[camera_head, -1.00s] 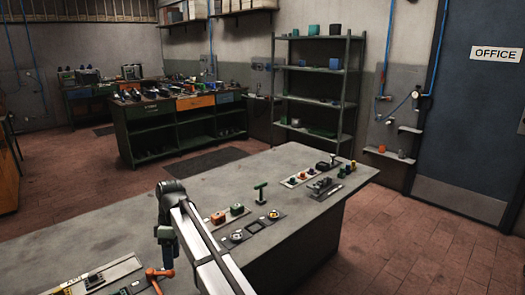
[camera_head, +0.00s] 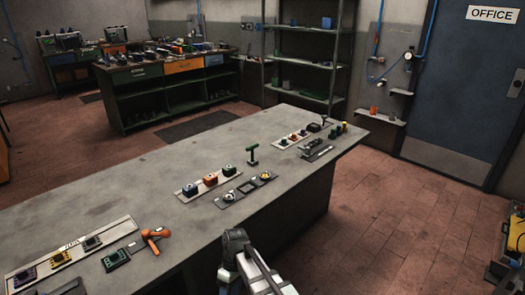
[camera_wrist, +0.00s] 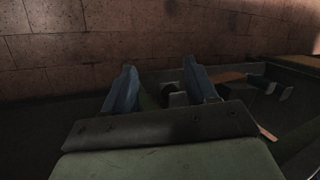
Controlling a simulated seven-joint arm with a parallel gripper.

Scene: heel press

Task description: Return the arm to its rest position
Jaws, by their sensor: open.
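My gripper (camera_wrist: 163,84) shows in the wrist view as two blue-grey fingers standing apart, with nothing held between them. Brown tiles lie beyond the fingers in that view. In the head view my arm (camera_head: 250,265) is at the bottom, in front of the bench's near edge and clear of the bench top. My gripper's fingers cannot be made out in the head view.
The grey bench (camera_head: 120,190) carries a row of coloured blocks (camera_head: 210,180), a green T-handle (camera_head: 252,155), an orange-handled tool (camera_head: 150,237) and a long tray (camera_head: 70,255). Open shelves (camera_head: 305,50) stand behind.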

